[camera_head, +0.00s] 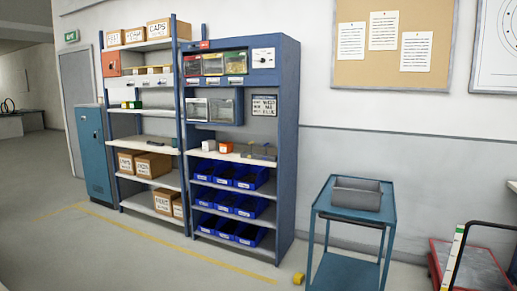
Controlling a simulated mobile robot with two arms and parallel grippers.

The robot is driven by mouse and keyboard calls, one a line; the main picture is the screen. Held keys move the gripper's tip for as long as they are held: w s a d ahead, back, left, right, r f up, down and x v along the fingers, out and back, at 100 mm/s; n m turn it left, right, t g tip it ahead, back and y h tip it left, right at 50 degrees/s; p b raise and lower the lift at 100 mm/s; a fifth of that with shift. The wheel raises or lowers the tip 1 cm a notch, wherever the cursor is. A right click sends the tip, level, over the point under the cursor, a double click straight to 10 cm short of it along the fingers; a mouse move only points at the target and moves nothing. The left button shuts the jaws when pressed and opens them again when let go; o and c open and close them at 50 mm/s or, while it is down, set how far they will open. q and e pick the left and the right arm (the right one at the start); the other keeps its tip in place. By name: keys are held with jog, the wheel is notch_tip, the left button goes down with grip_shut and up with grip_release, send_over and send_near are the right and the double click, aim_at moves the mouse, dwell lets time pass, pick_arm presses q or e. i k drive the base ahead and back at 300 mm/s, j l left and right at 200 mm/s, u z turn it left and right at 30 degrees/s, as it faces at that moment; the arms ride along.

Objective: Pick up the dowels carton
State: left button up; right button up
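Several brown cardboard cartons stand on the left shelving rack (155,139). On its top shelf are a left carton (113,38), a middle carton (134,35) and a right carton (167,29), whose label seems to read CAPS. Lower down are two cartons side by side, a left one (127,162) and a right one (152,165). Two more, a larger one (164,201) and a smaller one (179,209), sit on the bottom shelf. The lettering is too small to tell which is the dowels carton. Neither of my grippers shows.
A blue cabinet (288,130) with blue bins (243,177) adjoins the rack on the right. A blue cart (386,228) carries a grey tray (357,198). A yellow object (298,278) lies on the floor near it. A red platform (470,268) stands far right. Floor before the rack is clear.

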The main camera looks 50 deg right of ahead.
aim_at(225, 148)
jog(key=i+l+z, duration=0.2)
jog(key=z, duration=0.2)
jog(key=i+l+z, duration=0.1)
jog(key=i+z, duration=0.65)
jog(key=i+j, duration=0.1)
jog(key=i, duration=0.35)
jog(key=i+z, duration=0.15)
jog(key=i, duration=0.3)
jog(key=i+j, duration=0.2)
jog(key=i, duration=0.25)
jog(key=i+j+z, duration=0.1)
jog(key=i, duration=0.35)
jog(key=i+j, duration=0.25)
jog(key=i, duration=0.2)
jog(key=l+z, duration=0.05)
